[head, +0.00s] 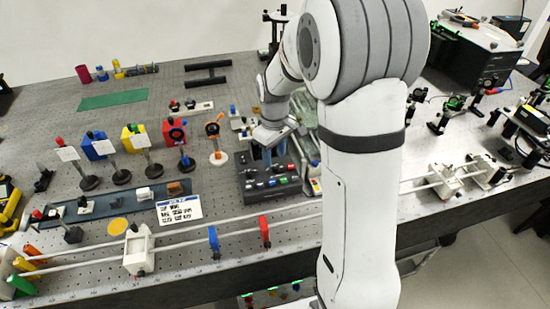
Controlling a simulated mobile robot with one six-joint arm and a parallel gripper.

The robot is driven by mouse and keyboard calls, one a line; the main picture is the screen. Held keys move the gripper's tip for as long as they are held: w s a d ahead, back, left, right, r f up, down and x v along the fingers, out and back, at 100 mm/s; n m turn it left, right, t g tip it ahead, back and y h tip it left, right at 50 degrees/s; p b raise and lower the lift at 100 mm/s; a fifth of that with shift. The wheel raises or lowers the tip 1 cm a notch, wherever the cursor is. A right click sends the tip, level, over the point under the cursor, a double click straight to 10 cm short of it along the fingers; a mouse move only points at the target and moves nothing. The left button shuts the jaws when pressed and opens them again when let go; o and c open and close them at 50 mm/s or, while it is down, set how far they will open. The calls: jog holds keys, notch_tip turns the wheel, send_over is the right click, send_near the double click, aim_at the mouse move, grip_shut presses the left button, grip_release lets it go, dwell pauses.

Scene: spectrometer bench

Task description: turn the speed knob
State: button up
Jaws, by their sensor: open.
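A dark control box (262,189) with several small coloured knobs or buttons stands on the bench, left of my arm's column-like upper link. Which of these is the speed knob is too small to tell. My gripper (268,153) points down just above the back part of this box. It is open, and I see nothing held in it. Whether its fingertips touch anything on the box is unclear at this size. My gripper and wrist hide part of the box's back edge.
Left of the box are an orange-topped stand (217,157), a printed card (179,209) and several posts with coloured mounts. My arm hides the bench's middle right.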

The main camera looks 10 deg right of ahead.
aim_at(275, 167)
notch_tip(275, 167, down, 3)
jog(key=shift+w+d+r, duration=0.1)
jog(key=shift+w, duration=0.05)
jog(key=shift+f, duration=0.6)
